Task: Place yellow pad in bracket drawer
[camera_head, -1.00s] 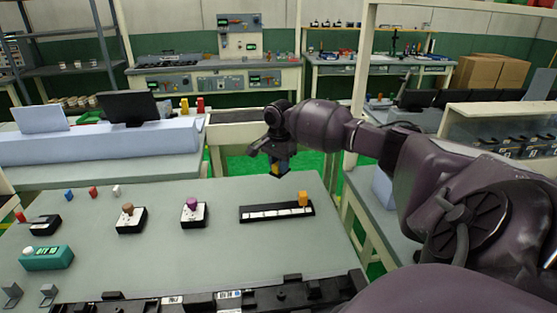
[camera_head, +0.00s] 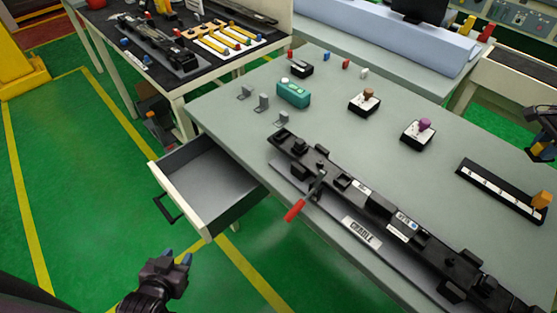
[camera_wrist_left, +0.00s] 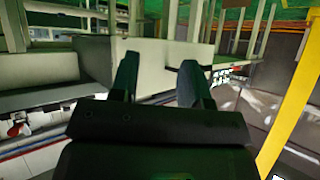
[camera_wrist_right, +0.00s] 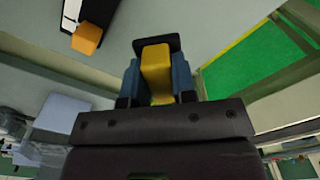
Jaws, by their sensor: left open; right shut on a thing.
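The bracket drawer (camera_head: 165,176) is pulled open at the left end of the table, and its visible floor looks empty. My left gripper (camera_head: 178,259) is open and empty, over the green floor in front of the drawer. In the left wrist view its two fingers (camera_wrist_left: 160,82) are spread, with a pale panel behind them. My right gripper (camera_head: 541,140) is at the far right edge of the head view. In the right wrist view it is shut on the yellow pad (camera_wrist_right: 157,68), held between blue fingertips, with a dark piece at the pad's far end.
A black cradle fixture (camera_head: 362,233) with a red-handled lever runs along the table's front edge. A teal box (camera_head: 293,93), grey brackets (camera_head: 264,102), and small stands with a brown knob (camera_head: 366,99) and a purple knob (camera_head: 420,131) occupy the table. A strip with an orange block (camera_head: 541,200) lies at right.

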